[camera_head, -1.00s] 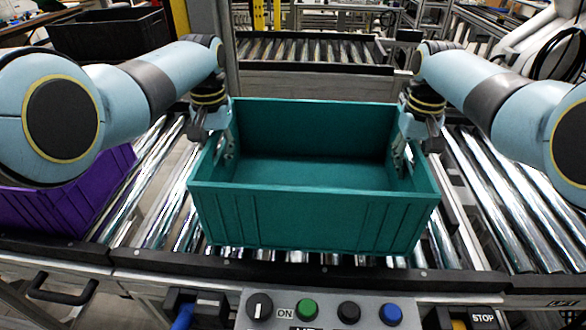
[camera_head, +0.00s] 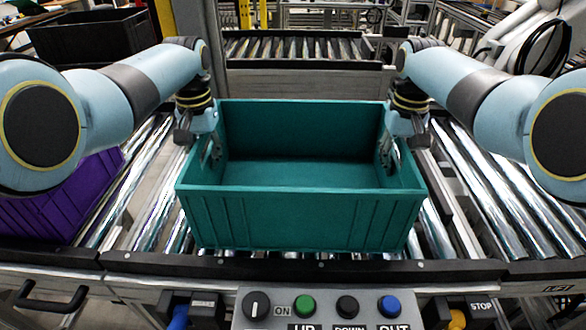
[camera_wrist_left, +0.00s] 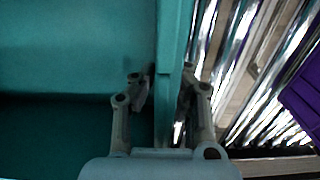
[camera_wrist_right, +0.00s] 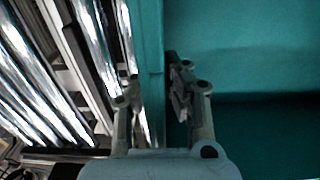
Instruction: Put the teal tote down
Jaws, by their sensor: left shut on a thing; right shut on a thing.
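The teal tote (camera_head: 300,220) is upright, open and empty, over the metal rollers in the middle of the head view. Whether its base touches the rollers is hard to tell. My left gripper (camera_head: 208,150) is shut on its left side wall; the left wrist view shows the fingers (camera_wrist_left: 163,88) on both sides of that wall. My right gripper (camera_head: 390,150) is shut on its right side wall, and the right wrist view shows its fingers (camera_wrist_right: 150,90) astride the wall.
A purple tote (camera_head: 60,200) stands on the rollers at the left. A control panel (camera_head: 325,308) with a knob and buttons is in front. A black crate (camera_head: 92,38) is at the back left. Bare rollers (camera_head: 490,190) lie to the right.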

